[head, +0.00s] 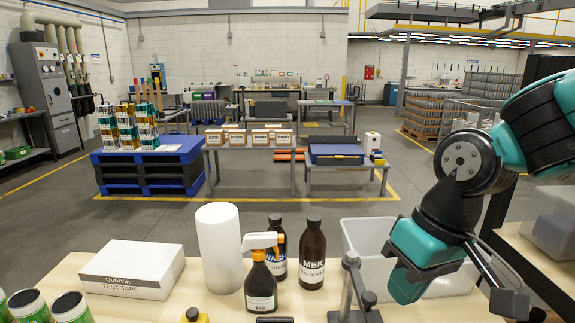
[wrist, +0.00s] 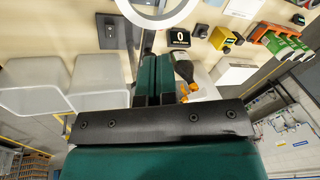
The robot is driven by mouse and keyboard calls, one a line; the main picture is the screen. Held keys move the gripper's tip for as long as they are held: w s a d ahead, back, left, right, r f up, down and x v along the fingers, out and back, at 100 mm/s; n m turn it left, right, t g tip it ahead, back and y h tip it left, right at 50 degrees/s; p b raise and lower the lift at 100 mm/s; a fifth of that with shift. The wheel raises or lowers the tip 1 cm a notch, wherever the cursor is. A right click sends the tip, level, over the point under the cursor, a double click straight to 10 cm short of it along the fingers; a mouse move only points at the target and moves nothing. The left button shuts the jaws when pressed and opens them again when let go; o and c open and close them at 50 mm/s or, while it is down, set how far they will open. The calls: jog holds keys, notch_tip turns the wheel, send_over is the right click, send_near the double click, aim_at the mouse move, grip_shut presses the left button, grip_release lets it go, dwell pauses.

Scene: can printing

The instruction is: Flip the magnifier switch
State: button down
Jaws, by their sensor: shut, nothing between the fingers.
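The magnifier's white ring (wrist: 155,23) shows at the top of the wrist view, cut off by the frame edge. In the head view a grey jointed stand (head: 347,290) at the front bottom looks like its arm; the ring is out of that view. I cannot make out the switch in either view. My gripper (head: 406,295) points down over the bench, right of the stand. In the wrist view its teal fingers (wrist: 154,65) are together and empty, just below the ring in the picture, with no clear contact.
A clear bin (head: 370,237) stands behind my gripper. Brown bottles (head: 312,262), a spray bottle (head: 261,285), a white roll (head: 219,250) and a test tape box (head: 133,270) stand left. A black display (wrist: 179,38) and yellow item (wrist: 221,38) sit near the ring.

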jog(key=s+n+y, duration=0.1)
jog(key=s+n, duration=0.1)
jog(key=s, duration=0.8)
jog(key=w+d+f+m+g+h+p, duration=0.1)
jog(key=w+f+m+h+p, duration=0.15)
jog(key=w, duration=1.25)
jog(key=w+d+f+m+g+h+p, duration=0.2)
jog(key=w+d+f+m+p, duration=0.15)
jog(key=w+f, duration=0.7)
jog(key=shift+m+y, duration=0.25)
jog(key=shift+m, duration=0.15)
jog(key=p+x, duration=0.2)
jog(key=x, duration=0.4)
jog(key=p+x, duration=0.3)
jog(key=x, duration=0.4)
jog(key=shift+w+d, duration=0.2)
jog(key=shift+f, duration=0.1)
